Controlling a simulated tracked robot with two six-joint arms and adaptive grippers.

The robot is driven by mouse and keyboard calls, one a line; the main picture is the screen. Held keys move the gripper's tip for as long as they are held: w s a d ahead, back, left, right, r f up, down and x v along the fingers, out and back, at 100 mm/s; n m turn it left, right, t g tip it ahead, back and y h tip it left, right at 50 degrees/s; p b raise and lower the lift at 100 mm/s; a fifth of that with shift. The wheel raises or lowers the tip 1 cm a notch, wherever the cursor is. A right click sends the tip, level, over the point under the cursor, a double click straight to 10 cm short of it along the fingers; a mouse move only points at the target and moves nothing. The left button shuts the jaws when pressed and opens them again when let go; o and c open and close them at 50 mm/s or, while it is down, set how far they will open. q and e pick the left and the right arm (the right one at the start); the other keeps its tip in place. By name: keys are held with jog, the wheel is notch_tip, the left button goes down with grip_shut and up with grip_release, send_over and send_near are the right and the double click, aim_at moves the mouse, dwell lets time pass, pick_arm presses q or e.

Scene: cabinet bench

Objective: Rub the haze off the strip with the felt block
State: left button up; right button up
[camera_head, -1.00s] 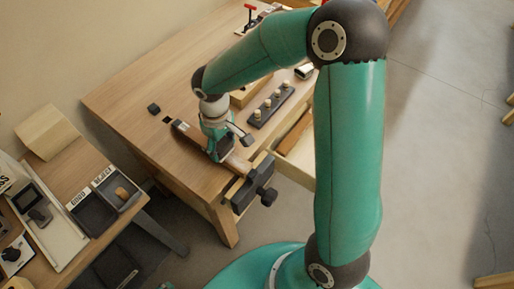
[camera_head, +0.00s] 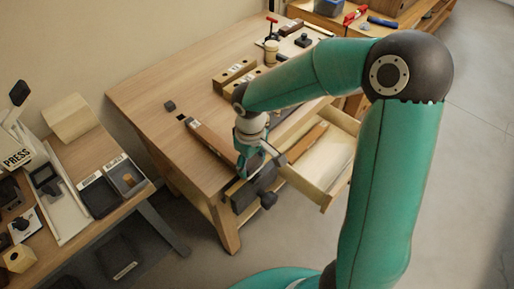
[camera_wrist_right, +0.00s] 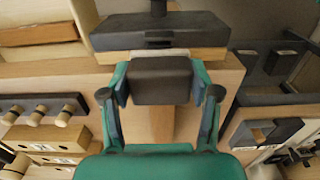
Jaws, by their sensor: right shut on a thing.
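The strip (camera_head: 208,138) is a long brown bar lying on the wooden bench, running toward the dark vise at the front edge. Part of it shows in the right wrist view (camera_wrist_right: 163,124). My right gripper (camera_head: 252,164) is at the vise end of the strip. In the right wrist view my right gripper (camera_wrist_right: 160,86) is shut on the dark felt block (camera_wrist_right: 160,78), which hides the strip's end beneath it. I cannot tell whether the block touches the strip, and haze cannot be made out. My left gripper is not in view.
The dark vise (camera_head: 243,196) is at the bench's front edge; it also shows in the wrist view (camera_wrist_right: 160,32). An open drawer (camera_head: 325,178) juts out to its right. A small dark block (camera_head: 170,105) lies beyond the strip. A side table with trays (camera_head: 100,197) stands left.

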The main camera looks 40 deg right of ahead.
notch_tip(320, 180, up, 2)
jog(key=shift+r+p, duration=0.1)
jog(key=shift+p, duration=0.3)
jog(key=shift+w+r+p, duration=0.1)
jog(key=shift+r+p, duration=0.45)
jog(key=shift+r, duration=0.15)
notch_tip(320, 180, up, 2)
jog(key=shift+r+p, duration=0.2)
jog(key=shift+p, duration=0.65)
jog(key=shift+r+p, duration=0.7)
jog(key=shift+r, duration=0.4)
